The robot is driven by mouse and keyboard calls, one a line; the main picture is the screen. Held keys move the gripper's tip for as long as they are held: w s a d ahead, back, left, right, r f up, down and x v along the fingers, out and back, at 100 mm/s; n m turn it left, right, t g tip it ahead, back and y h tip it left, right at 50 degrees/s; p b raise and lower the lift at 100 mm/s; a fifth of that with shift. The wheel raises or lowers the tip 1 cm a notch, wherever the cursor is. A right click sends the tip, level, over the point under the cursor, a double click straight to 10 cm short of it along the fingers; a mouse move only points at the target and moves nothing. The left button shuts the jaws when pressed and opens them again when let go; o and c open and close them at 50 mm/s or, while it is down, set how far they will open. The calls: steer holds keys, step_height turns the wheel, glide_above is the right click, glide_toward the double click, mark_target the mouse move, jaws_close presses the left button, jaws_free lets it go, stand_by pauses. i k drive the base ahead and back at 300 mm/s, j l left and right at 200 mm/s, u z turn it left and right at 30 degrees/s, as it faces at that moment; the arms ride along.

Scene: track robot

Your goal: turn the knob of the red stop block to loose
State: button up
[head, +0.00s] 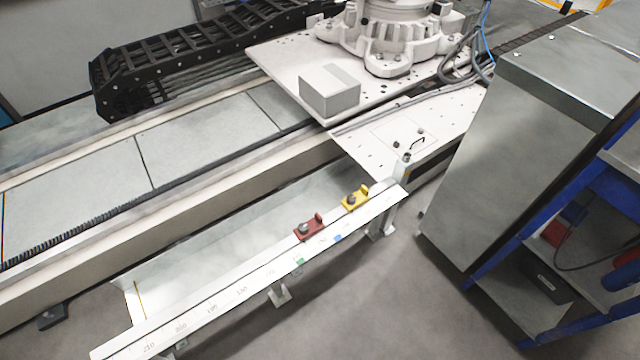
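The red stop block (310,228) sits on the white scale rail (240,283) at the front of the long track. A small grey knob (303,228) shows on its left part; its setting is too small to read. A yellow stop block (355,198) with a similar dark knob sits farther right and back on the same rail, apart from the red one. My gripper is not in view.
A grey box (329,91) stands on the white carriage plate (280,65) beside a white robot base (385,30). A metal cabinet (510,130) and a blue-framed shelf (590,235) stand at the right. The floor (390,310) before the rail is clear.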

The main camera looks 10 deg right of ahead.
mark_target(303, 227)
steer(key=i+l+u, duration=0.95)
steer(key=l, duration=0.2)
steer(key=k+u, duration=0.1)
steer(key=u, duration=0.45)
